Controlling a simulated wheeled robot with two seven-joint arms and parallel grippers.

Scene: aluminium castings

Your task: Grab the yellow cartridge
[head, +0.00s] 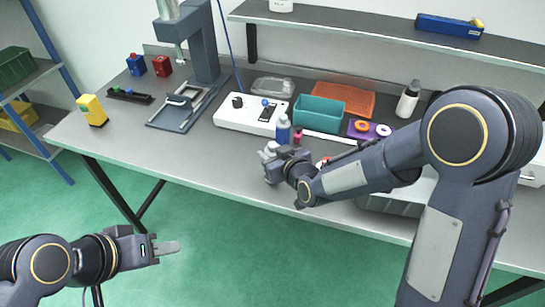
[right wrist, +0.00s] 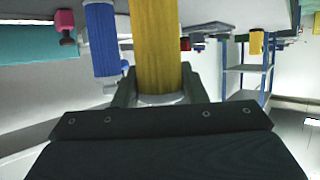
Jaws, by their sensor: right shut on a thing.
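The yellow cartridge (right wrist: 155,45) is a yellow cylinder with a pale end. In the right wrist view it stands between the fingers of my right gripper (right wrist: 155,88), which is shut on it. In the head view my right gripper (head: 271,152) is above the bench beside a blue cartridge (head: 283,130); the yellow cartridge cannot be made out there. The blue cartridge also shows close by in the right wrist view (right wrist: 102,40). My left gripper (head: 165,248) is over the green floor in front of the bench, with nothing seen in it; its finger gap is unclear.
A pink-red item (head: 298,136) stands next to the blue cartridge. Behind are a white control box (head: 235,120), a teal bin (head: 318,114) and an orange tray (head: 350,98). A yellow box (head: 92,110) stands at the bench's left end. The bench's front left is clear.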

